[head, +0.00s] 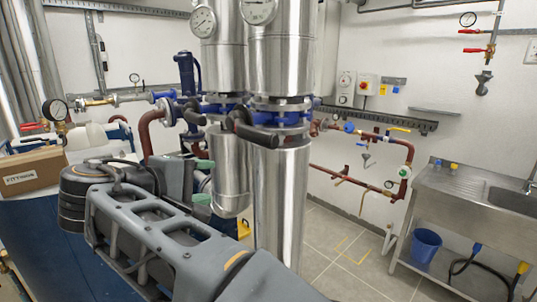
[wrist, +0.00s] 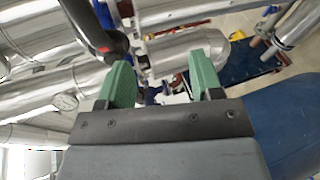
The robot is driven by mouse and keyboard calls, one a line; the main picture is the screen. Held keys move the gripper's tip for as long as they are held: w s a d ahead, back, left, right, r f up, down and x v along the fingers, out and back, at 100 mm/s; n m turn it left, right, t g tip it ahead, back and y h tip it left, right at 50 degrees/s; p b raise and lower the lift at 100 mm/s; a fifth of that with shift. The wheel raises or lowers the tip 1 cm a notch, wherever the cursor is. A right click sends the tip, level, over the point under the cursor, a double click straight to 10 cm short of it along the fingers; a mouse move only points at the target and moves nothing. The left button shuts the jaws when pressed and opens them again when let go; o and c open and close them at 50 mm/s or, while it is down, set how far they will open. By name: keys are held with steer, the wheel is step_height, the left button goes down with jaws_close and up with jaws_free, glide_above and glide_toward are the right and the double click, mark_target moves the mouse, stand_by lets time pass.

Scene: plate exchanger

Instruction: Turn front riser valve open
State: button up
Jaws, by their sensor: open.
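The front riser (head: 281,200) is a shiny metal-clad vertical pipe in the middle of the head view. Its blue valve (head: 282,119) sits between two clad sections, with a thick black lever (head: 254,131) pointing left and toward me. My gripper (head: 203,181) shows by its green fingertips, lower and left of that lever, beside the risers. In the wrist view my gripper (wrist: 163,77) is open, with nothing between its two green fingers. A black lever-like bar (wrist: 92,27) lies beyond the left finger, outside the gap; I cannot tell which valve it belongs to.
Red-brown pipes (head: 352,182) run along the back wall. A steel sink (head: 480,190) is at right. Tiled floor (head: 335,250) is clear between risers and sink.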

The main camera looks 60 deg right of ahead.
mark_target(270, 136)
steer(key=s+r+m+g+h+b, duration=0.1)
steer(key=s+r+m+g+h, duration=0.1)
steer(key=s+r+m+g, duration=0.3)
steer(key=shift+n, duration=0.7)
steer(key=x, duration=0.4)
steer(key=w+r+p+x, duration=0.1)
steer(key=x, duration=0.3)
steer(key=w+d+p+x, duration=0.1)
steer(key=x, duration=0.4)
steer(key=shift+r, duration=0.4)
jaws_close()
